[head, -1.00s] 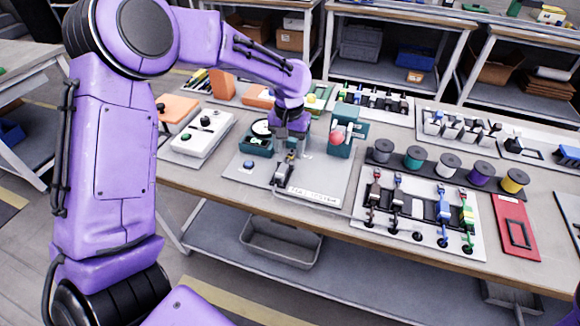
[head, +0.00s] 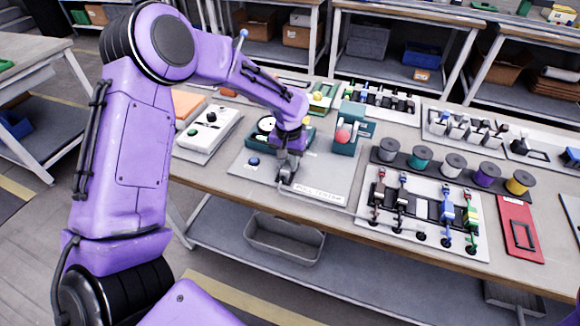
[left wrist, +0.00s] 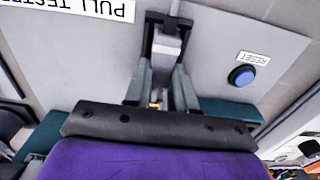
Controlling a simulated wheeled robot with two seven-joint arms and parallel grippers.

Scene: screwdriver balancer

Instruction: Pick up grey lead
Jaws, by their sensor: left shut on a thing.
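My left gripper (head: 286,163) is lowered over the grey plate of the pull tester (head: 325,180), at the small dark clamp near its front edge. In the left wrist view the two fingers (left wrist: 162,92) point at the clamp (left wrist: 167,45) and are closed on a small piece with a yellow spot. This seems to be the end of the grey lead, mostly hidden by the fingers and clamp. A thin grey line (head: 325,207) runs right from the clamp along the plate's front. My right gripper is out of view.
A blue reset button (left wrist: 243,76) sits beside the clamp. A green unit with a red knob (head: 343,136) stands to the right. A white rack (head: 385,235) holds several coloured leads, with a bare place in it. Wire spools (head: 452,165) stand behind.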

